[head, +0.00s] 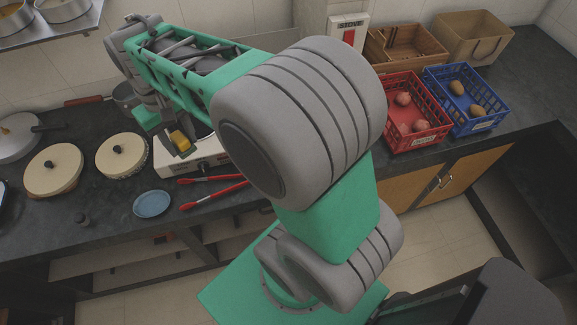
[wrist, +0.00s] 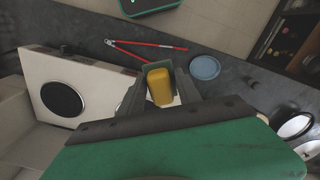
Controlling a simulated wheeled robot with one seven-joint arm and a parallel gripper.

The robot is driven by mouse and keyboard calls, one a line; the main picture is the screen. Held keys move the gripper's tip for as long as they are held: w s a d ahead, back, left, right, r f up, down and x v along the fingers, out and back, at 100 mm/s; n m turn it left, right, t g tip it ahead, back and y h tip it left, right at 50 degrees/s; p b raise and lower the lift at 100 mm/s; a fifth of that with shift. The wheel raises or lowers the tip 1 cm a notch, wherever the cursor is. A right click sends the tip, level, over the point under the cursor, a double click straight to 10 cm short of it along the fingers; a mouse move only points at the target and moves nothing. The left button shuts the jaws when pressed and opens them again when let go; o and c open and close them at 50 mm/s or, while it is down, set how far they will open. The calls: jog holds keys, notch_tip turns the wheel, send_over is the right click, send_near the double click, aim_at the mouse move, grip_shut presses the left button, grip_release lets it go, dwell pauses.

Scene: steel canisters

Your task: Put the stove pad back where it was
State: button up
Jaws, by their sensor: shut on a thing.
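My gripper (head: 181,150) is shut on a small yellow block, which I take to be the stove pad (head: 179,138). The pad also shows between the two fingers in the wrist view (wrist: 160,88), a rounded yellow block. My gripper is above the counter, at the left front of the white stove (head: 205,158) in the head view. The stove is mostly hidden behind my arm there. In the wrist view the white stove (wrist: 35,70) shows a round black burner (wrist: 62,98) at left. A wall label reading STOVE (head: 350,22) has a red strip below it.
Red-handled tongs (head: 215,193) and a blue plate (head: 152,204) lie on the dark counter (head: 110,220) in front. Lidded pots (head: 53,170) stand at left. Red (head: 411,85) and blue (head: 490,95) crates with round items and wooden boxes stand at right.

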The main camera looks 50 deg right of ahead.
jog(key=s+d+f+m+b, duration=0.3)
jog(key=s+d+f+b, duration=0.3)
jog(key=s+d, duration=0.35)
jog(key=s+d+f+m+b, duration=0.3)
jog(key=s+d+f+b, duration=0.25)
jog(key=s+d, duration=0.35)
jog(key=w+d+f, duration=0.1)
jog(key=d+f, duration=0.2)
jog(key=d, duration=0.1)
jog(key=d+f+p, duration=0.1)
jog(key=d+f, duration=0.3)
jog(key=w+d+f, duration=0.1)
jog(key=d+f, duration=0.2)
jog(key=d, duration=0.1)
jog(key=shift+w+d+f+p, duration=0.1)
jog(key=shift+w+f+p, duration=0.15)
jog(key=shift+w+p, duration=0.15)
jog(key=shift+f, duration=1.45)
jog(key=shift+f, duration=0.2)
jog(key=o, duration=1.3)
